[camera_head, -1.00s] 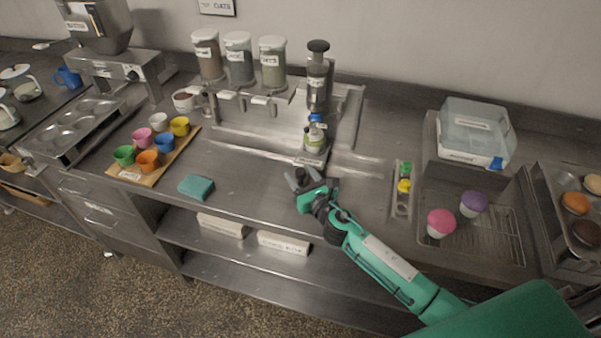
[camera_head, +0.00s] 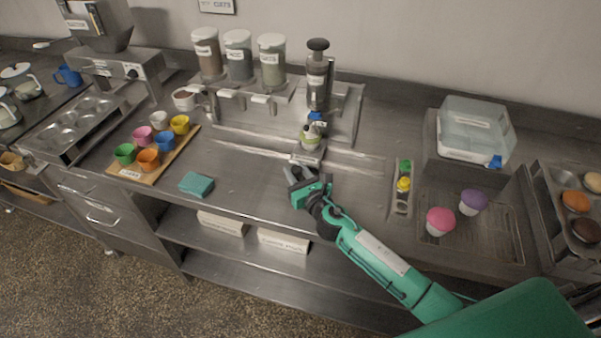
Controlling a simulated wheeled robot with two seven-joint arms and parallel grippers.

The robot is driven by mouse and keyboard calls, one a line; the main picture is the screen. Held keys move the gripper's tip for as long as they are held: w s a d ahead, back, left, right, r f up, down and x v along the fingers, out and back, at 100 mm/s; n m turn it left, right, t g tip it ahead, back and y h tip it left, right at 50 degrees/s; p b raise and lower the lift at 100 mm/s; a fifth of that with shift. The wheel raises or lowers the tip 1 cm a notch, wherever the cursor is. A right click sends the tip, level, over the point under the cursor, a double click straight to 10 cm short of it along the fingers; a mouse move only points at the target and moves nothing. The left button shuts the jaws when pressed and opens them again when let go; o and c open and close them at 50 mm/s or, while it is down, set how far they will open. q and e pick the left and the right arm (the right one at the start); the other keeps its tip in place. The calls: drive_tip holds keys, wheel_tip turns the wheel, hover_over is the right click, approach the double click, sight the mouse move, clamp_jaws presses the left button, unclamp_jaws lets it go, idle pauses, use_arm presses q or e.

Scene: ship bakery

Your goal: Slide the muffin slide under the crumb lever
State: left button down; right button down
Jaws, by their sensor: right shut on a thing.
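The crumb lever (camera_head: 317,75) is the upright clear cylinder with a black knob on top and a blue tip below, at the back of the counter. The muffin sits below and slightly left of the blue tip. My right gripper (camera_head: 297,177) is at the slide's front end and shut on it; the grip itself is partly hidden by the fingers. My left gripper is out of view.
Several canisters (camera_head: 238,58) stand left of the lever. A board (camera_head: 185,150) of coloured cups and a teal sponge (camera_head: 196,184) lie further left. On the right are a narrow tray (camera_head: 402,211), a rack (camera_head: 487,245) with two muffins and a clear box (camera_head: 474,130).

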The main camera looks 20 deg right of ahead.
drive_tip(key=w+a, duration=0.3)
drive_tip(key=a, duration=0.2)
drive_tip(key=w+a+b, duration=0.1)
drive_tip(key=w+a, duration=0.1)
drive_tip(key=a, duration=0.1)
drive_tip(key=shift+w+a, duration=0.2)
drive_tip(key=shift+w, duration=0.15)
drive_tip(key=w+a+b, duration=0.1)
drive_tip(key=w+a, duration=0.1)
drive_tip(key=a, duration=0.1)
drive_tip(key=w+a+b, duration=0.1)
drive_tip(key=w+a, duration=0.1)
drive_tip(key=a, duration=0.2)
drive_tip(key=w+a+b, duration=0.1)
drive_tip(key=w+a, duration=0.2)
drive_tip(key=shift+a+b, duration=0.2)
drive_tip(key=shift+b, duration=0.1)
drive_tip(key=c, duration=1.1)
unclamp_jaws()
drive_tip(key=shift+s+d, duration=0.1)
drive_tip(key=shift+s, duration=0.45)
drive_tip(key=s, duration=0.4)
drive_tip(key=s+d, duration=0.1)
drive_tip(key=s, duration=0.3)
drive_tip(key=s+d, duration=0.1)
drive_tip(key=s, duration=0.3)
drive_tip(key=shift+s+d, duration=0.2)
drive_tip(key=shift+s, duration=0.05)
